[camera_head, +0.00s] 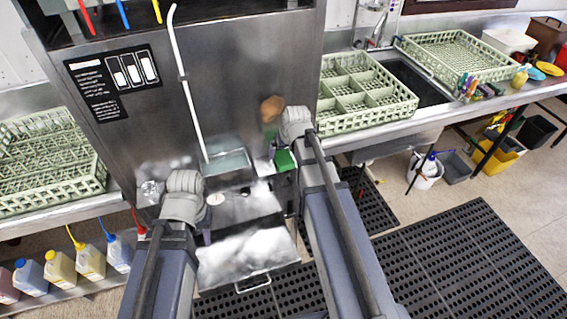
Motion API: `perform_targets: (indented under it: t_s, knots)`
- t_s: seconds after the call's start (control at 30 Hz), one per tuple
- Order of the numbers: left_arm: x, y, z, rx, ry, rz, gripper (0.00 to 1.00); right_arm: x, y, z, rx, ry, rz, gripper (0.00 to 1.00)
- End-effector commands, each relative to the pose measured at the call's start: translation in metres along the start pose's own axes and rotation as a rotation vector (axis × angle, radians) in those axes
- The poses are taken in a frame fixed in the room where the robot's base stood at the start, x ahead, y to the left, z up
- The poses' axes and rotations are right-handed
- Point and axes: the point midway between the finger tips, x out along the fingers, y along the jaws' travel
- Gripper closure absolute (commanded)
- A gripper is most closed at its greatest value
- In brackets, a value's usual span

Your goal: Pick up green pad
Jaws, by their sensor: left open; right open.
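A bright green pad (285,160) is at the front of the steel machine, close beside the end of my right arm, which partly covers the area around it. My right gripper (296,122) is at the machine front, just above the pad in the picture; it is open, and I see no contact with the pad. My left gripper (183,192) is open at the left of the machine's steel ledge, apart from the pad. The fingertips of both are hard to make out. Neither visibly holds anything.
The steel machine (110,150) blocks the way ahead. A green divided rack (345,125) stands on the right counter, another rack (40,190) on the left. Several bottles (60,268) stand low at left. A white bucket (425,172) is under the right counter. Black mats (450,265) cover the floor.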

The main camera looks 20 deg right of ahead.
Motion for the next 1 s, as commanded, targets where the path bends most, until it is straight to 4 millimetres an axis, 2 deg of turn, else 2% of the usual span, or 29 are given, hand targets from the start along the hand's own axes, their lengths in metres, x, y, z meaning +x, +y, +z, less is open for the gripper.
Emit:
perform_targets:
  t_s: [0.03,0.2,0.3,0.53,1.0]
  knots:
    - [0.012,0.001,-0.001,0.000,0.000,0.000,0.58,0.013,0.001,0.002,0.000,0.000,0.000,0.00]
    - [0.033,0.003,-0.002,-0.001,0.000,0.000,0.58,0.034,0.001,0.003,0.000,0.000,0.000,0.00]
    - [0.037,0.004,-0.002,-0.001,0.000,0.000,0.58,0.039,0.001,0.002,0.000,0.000,0.000,0.00]
    - [0.035,0.003,-0.002,-0.001,0.000,0.000,0.58,0.037,0.001,0.002,0.000,0.000,0.000,0.00]
    - [0.035,0.003,-0.002,-0.001,0.000,0.000,0.58,0.037,0.001,0.002,0.000,0.000,0.000,0.52]
